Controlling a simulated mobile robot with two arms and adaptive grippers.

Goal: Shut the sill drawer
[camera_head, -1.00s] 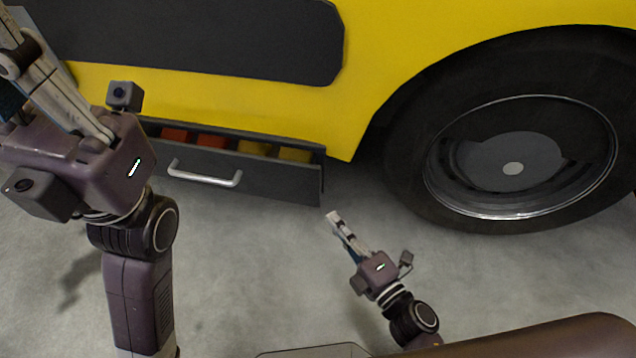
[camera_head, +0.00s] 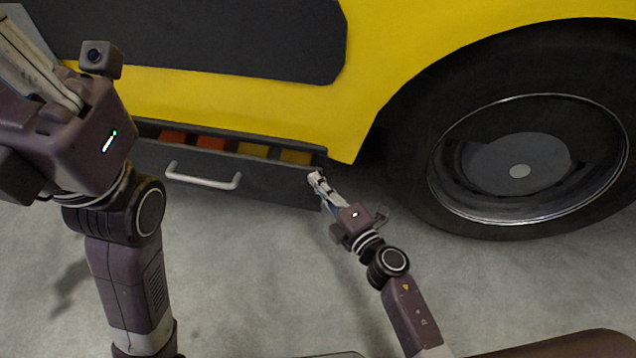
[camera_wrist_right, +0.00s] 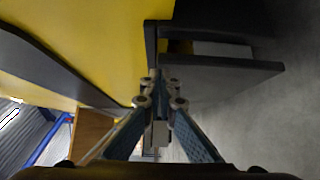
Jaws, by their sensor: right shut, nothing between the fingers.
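The sill drawer (camera_head: 265,187) is a dark grey drawer with a pale bar handle (camera_head: 203,176), low under the yellow vehicle body. It stands pulled out, with red and yellow blocks (camera_head: 211,143) showing inside. My right gripper (camera_head: 314,176) is shut and empty at the right end of the drawer front. I cannot tell whether it touches the front. In the right wrist view the shut fingertips (camera_wrist_right: 155,80) show beside the drawer (camera_wrist_right: 215,75). My left gripper (camera_head: 40,70) is at the upper left, nearer the camera; its fingertips are cut off or hard to make out.
The yellow vehicle body (camera_head: 230,100) rises above the drawer, with a dark panel (camera_head: 220,35) on it. A large black tyre (camera_head: 410,150) stands to the right. The grey floor (camera_head: 250,270) in front of the drawer is clear.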

